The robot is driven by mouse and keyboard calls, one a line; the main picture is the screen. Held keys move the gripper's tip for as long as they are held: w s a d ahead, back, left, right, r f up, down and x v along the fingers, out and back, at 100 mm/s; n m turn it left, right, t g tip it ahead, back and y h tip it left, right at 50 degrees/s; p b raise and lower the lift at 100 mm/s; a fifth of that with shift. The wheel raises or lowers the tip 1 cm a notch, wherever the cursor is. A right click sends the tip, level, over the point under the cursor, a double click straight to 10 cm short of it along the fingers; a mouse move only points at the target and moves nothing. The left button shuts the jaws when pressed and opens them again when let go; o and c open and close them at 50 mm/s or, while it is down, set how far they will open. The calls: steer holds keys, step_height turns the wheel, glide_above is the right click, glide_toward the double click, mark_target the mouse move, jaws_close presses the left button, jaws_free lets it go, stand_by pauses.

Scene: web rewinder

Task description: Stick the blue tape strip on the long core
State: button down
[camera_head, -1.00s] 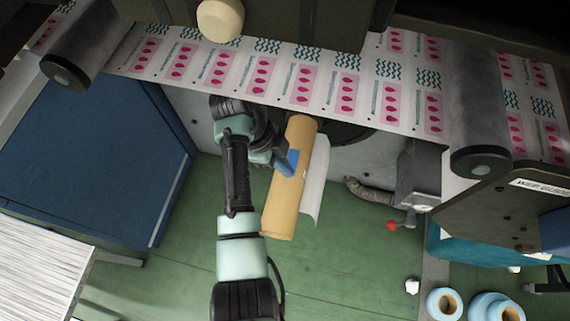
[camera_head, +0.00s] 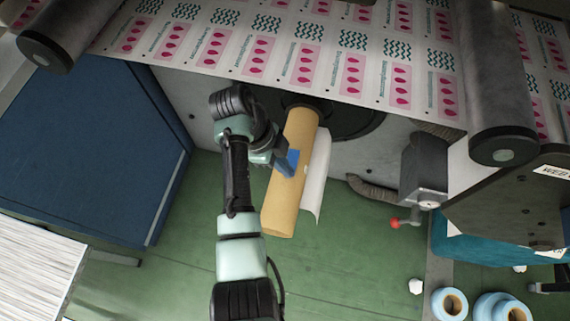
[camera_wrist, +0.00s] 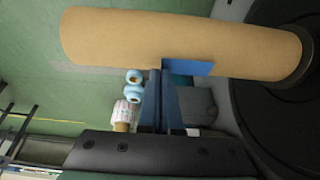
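The long core (camera_head: 284,200) is a tan tube fixed at its far end to a dark round hub; in the wrist view it (camera_wrist: 180,42) spans the top. The blue tape strip (camera_head: 293,158) lies against the core's left side, toward the hub; in the wrist view it (camera_wrist: 190,67) shows at the core's lower edge. My gripper (camera_head: 281,160) is beside the core, fingertips at the strip. In the wrist view my gripper (camera_wrist: 157,72) has its fingers close together at the strip's left end, seemingly pinching it. Whether the whole strip touches the core is hard to tell.
A white sheet (camera_head: 316,176) hangs along the core's right side. The printed web (camera_head: 300,60) runs above between rollers. A red-knobbed lever (camera_head: 395,224) and blue rolls (camera_head: 449,304) are at right. A blue cabinet (camera_head: 85,150) stands left. Green floor lies below.

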steer(key=shift+f, duration=0.2)
stand_by(0.4)
steer(key=c, duration=1.5)
jaws_free()
steer(key=o, duration=0.4)
steer(key=shift+o, duration=0.2)
steer(key=s+p+v, duration=0.1)
steer(key=p+v, duration=0.4)
steer(key=v, duration=0.8)
steer(key=shift+w, duration=0.5)
